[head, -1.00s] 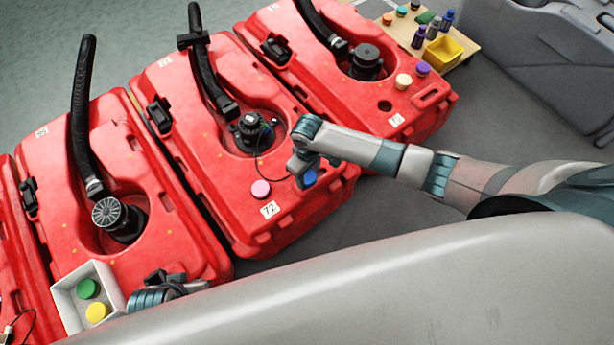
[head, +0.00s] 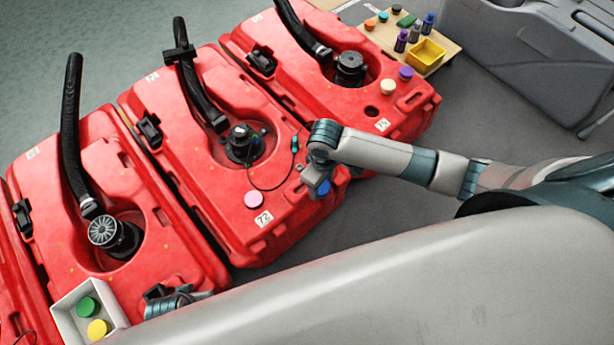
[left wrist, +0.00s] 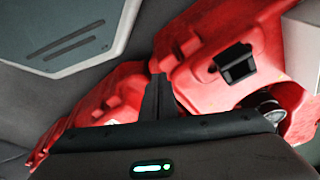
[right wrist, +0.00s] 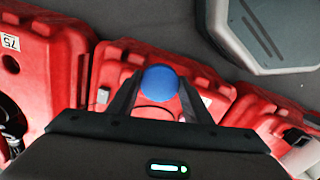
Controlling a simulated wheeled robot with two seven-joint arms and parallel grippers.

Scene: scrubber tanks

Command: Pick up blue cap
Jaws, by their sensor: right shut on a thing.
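The blue cap (head: 324,187) is at my right gripper (head: 312,181), over the right edge of the middle red tank (head: 215,165). In the right wrist view the blue cap (right wrist: 160,83) sits between the two fingers of my right gripper (right wrist: 158,90), which are shut on it. Part of the cap is hidden by the gripper in the head view. My left gripper (head: 160,292) is low beside the left tank, near the white box. In the left wrist view only one dark finger shape (left wrist: 160,95) shows clearly, so its opening is unclear.
A white box (head: 62,318) holds a green cap (head: 88,307) and a yellow cap (head: 98,329). A pink cap (head: 254,200) sits on the middle tank. A wooden board (head: 440,50) with bottles and a yellow bin (head: 427,55) stands at upper right.

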